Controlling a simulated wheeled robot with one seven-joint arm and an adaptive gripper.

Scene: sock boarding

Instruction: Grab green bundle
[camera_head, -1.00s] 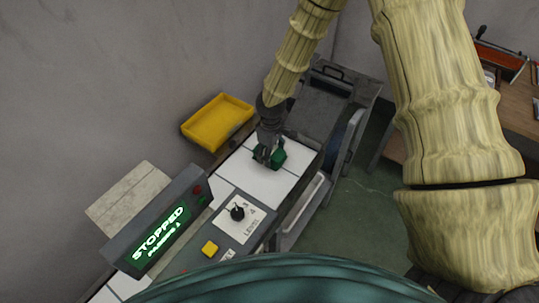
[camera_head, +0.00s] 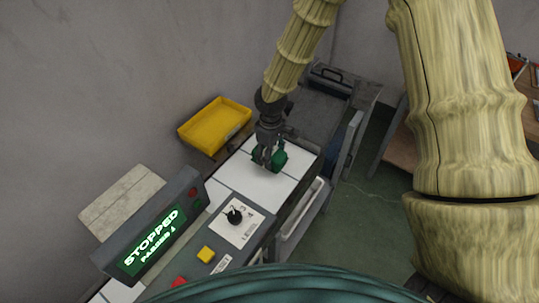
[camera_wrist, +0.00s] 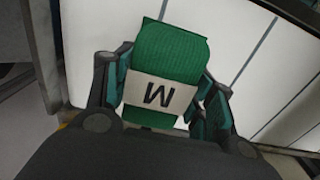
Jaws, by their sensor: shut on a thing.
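The green bundle (camera_head: 277,160) lies on the white panels of the machine's top in the head view, partly hidden by my gripper. In the wrist view the green bundle (camera_wrist: 170,53) is ribbed fabric with a pale band marked with an M. My gripper (camera_head: 264,161) points down at it, with one finger on each side. In the wrist view the fingers of my gripper (camera_wrist: 162,100) are shut on the bundle around its banded part. The bundle's lower end is hidden by the gripper body.
A yellow tray (camera_head: 215,125) stands left of the white surface (camera_head: 262,187). In front is a control panel with a dial (camera_head: 235,215), a yellow button (camera_head: 206,254) and a display (camera_head: 153,243) reading STOPPED. A wooden table (camera_head: 510,130) is at the right.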

